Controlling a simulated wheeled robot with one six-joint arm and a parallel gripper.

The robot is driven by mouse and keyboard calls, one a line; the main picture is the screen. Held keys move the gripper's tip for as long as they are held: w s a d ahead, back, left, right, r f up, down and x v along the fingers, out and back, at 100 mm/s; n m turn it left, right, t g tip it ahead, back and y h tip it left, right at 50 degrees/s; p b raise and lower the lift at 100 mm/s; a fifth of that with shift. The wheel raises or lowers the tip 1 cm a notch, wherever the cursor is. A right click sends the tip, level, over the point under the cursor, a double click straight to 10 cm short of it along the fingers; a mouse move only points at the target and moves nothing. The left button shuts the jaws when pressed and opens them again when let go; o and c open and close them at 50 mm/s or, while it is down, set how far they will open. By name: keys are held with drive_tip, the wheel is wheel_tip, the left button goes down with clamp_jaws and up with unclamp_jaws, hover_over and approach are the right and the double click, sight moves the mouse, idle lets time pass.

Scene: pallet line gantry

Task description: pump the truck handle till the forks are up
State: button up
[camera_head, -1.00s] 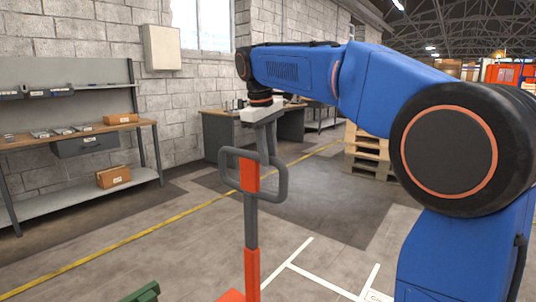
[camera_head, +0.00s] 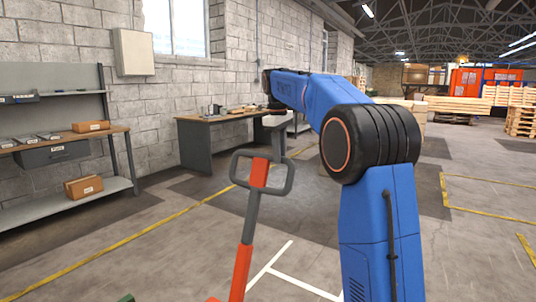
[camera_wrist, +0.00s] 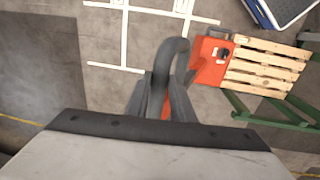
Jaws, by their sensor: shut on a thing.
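The truck handle (camera_head: 259,174) is a grey loop with a red centre bar on a grey and red shaft, leaning to the right at the top. My gripper (camera_head: 277,152) comes down on the loop's upper right part and is shut on it. In the wrist view the fingers of my gripper (camera_wrist: 160,92) close around the grey handle loop (camera_wrist: 176,52). The truck's red body (camera_wrist: 207,62) stands beyond it, against a wooden pallet (camera_wrist: 262,70). The forks are hidden, so their height cannot be told.
A workbench (camera_head: 60,146) with boxes stands at the left, and a desk (camera_head: 195,145) stands by the wall. A green frame (camera_wrist: 270,118) runs beside the pallet. Pallet stacks (camera_head: 521,121) are at the far right.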

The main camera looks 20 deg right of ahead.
drive_tip(key=w+d+f, duration=0.8)
drive_tip(key=w+d, duration=0.1)
drive_tip(key=d, duration=0.4)
drive_tip(key=shift+w, duration=0.3)
drive_tip(key=shift+d, duration=0.1)
drive_tip(key=o, duration=1)
drive_tip(key=shift+c, duration=0.2)
wheel_tip(320, 180, up, 12)
drive_tip(key=shift+s+a, duration=0.25)
drive_tip(key=shift+a, duration=0.15)
